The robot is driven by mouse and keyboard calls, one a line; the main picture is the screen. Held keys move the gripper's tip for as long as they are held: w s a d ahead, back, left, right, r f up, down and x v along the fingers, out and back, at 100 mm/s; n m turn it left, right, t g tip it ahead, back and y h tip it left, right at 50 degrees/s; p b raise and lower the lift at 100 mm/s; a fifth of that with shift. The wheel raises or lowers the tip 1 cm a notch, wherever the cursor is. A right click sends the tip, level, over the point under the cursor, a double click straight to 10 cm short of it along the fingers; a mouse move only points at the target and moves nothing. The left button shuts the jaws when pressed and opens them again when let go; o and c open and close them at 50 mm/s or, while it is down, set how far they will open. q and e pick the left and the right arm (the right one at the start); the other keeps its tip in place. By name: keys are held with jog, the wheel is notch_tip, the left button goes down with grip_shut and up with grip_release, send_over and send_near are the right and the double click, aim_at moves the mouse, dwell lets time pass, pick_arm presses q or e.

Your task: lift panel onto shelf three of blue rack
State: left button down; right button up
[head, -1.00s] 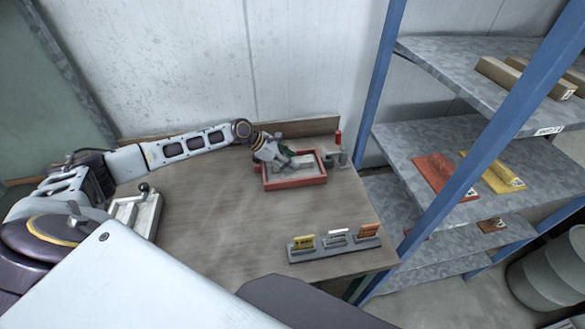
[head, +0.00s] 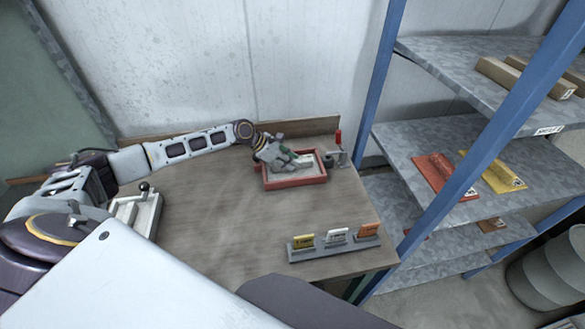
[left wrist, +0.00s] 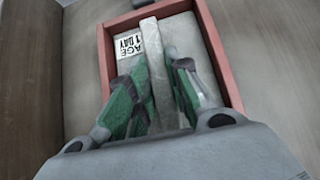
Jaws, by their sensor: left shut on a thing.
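A grey panel (left wrist: 190,40) with a raised rib along its middle lies in a red-rimmed tray (left wrist: 105,62); a label on it reads "AGE 1 DAY". My left gripper (left wrist: 163,68) is shut on the rib, with green-backed fingers on either side. In the head view, the left gripper (head: 287,160) covers part of the panel in the red tray (head: 295,182) on the table. The blue rack (head: 378,85) stands at the right with several grey shelves. My right gripper is not in view.
A red panel (head: 440,176) and a yellow panel (head: 492,170) lie on a middle shelf; beige pieces (head: 505,74) lie on the shelf above. A card holder (head: 335,248) stands at the table's front right. A red-handled clamp (head: 338,148) stands beside the tray. A grey drum (head: 550,270) is lower right.

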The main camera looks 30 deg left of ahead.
pick_arm(q)
jog(key=shift+w+r, duration=0.1)
dwell(0.3)
jog(key=shift+r, duration=0.15)
jog(key=shift+r, duration=0.55)
notch_tip(320, 180, up, 9)
jog(key=shift+f, duration=0.15)
jog(key=shift+f, duration=0.1)
dwell(0.7)
